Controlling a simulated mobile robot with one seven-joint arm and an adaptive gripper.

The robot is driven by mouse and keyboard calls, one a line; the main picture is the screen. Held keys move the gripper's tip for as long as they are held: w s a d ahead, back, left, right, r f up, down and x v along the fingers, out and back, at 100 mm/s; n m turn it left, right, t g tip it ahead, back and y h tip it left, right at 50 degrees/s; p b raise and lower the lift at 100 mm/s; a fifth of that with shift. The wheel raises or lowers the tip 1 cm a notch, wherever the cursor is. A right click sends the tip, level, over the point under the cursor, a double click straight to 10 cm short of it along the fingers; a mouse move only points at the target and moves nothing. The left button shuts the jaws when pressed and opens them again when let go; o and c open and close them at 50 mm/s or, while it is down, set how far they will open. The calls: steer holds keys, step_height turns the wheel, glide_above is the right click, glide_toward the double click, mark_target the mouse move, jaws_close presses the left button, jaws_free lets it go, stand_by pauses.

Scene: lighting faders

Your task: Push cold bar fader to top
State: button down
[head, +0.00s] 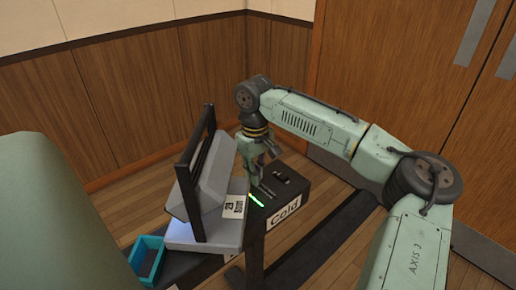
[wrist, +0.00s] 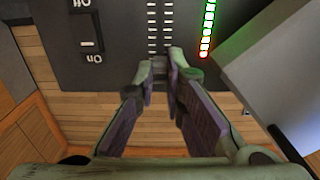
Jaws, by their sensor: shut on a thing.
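The cold bar fader box (head: 293,195) is dark, with a white "Cold" label on its front, in the head view. Its panel (wrist: 115,70) fills the top of the wrist view. A fader slot with white tick marks (wrist: 153,30) runs up the panel there. In the head view my gripper (head: 258,178) points down onto the box. A lit level strip (wrist: 207,30) shows green, then orange and red at its lower end.
An on/off switch (wrist: 88,30) sits on the panel left of the slot. A grey slanted device (head: 205,170) with a black bar stands close left of the gripper. A teal bin (head: 147,258) is further left. Wood doors stand at right.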

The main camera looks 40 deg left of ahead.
steer(key=c, duration=1.7)
jaws_free()
steer(key=shift+a, duration=0.15)
steer(key=shift+o, duration=0.2)
steer(key=shift+r, duration=0.1)
step_height(320, 180, up, 12)
